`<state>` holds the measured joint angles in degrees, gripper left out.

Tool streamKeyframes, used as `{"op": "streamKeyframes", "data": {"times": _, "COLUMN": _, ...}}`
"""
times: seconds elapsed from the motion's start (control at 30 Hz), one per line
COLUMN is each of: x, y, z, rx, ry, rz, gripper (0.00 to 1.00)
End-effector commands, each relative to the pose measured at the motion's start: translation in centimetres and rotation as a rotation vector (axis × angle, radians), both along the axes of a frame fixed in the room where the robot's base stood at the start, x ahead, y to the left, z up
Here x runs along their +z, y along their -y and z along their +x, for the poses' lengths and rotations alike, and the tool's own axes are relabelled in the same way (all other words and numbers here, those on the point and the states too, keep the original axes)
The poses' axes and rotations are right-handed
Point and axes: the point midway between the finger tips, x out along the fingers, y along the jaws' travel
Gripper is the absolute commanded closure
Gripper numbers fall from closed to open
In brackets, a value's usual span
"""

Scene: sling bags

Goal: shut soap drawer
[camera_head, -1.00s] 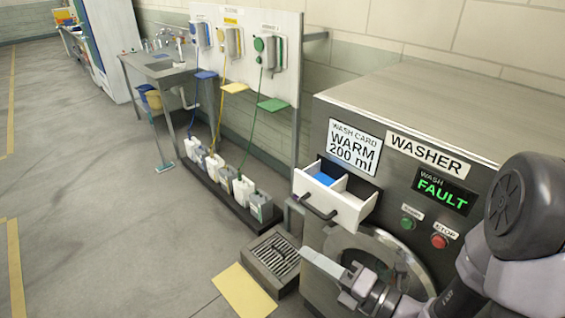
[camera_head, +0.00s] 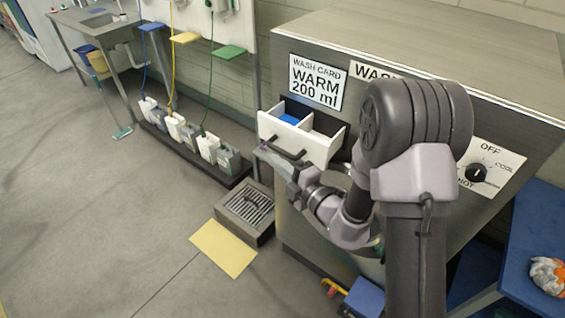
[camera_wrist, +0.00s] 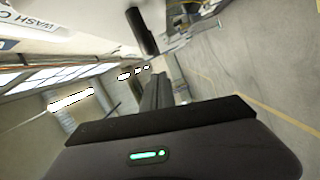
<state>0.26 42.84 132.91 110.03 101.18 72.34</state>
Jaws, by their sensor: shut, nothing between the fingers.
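The white soap drawer (camera_head: 318,149) stands pulled out of the steel washer, with its open top showing a divider and a blue part (camera_head: 290,118). Its dark bar handle (camera_head: 287,152) is on the front. My gripper (camera_head: 265,153) is shut and empty, right at the drawer's front by the handle; I cannot tell whether it touches. In the wrist view the shut fingers (camera_wrist: 158,88) point away from the camera, with the dark handle (camera_wrist: 143,32) just above them and the white drawer front (camera_wrist: 90,20) at upper left.
The washer (camera_head: 420,40) fills the right, with a dial (camera_head: 476,173); my arm hides part of its panel. A floor drain box (camera_head: 245,208) and yellow mat (camera_head: 223,248) lie below. Several jugs (camera_head: 185,135) stand at left. A blue shelf (camera_head: 545,240) is at right. Open floor lies left.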

Motion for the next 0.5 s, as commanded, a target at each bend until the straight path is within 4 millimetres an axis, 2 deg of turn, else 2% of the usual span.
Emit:
{"op": "streamKeyframes", "data": {"times": 0.2, "x": -0.45, "y": 1.14, "z": 1.38, "rx": 0.0, "ry": 0.0, "rz": -0.002, "gripper": 1.0}}
{"op": "streamKeyframes", "data": {"times": 0.5, "x": -0.4, "y": 1.2, "z": 1.45, "rx": 0.001, "ry": 0.001, "rz": -0.002, "gripper": 1.0}}
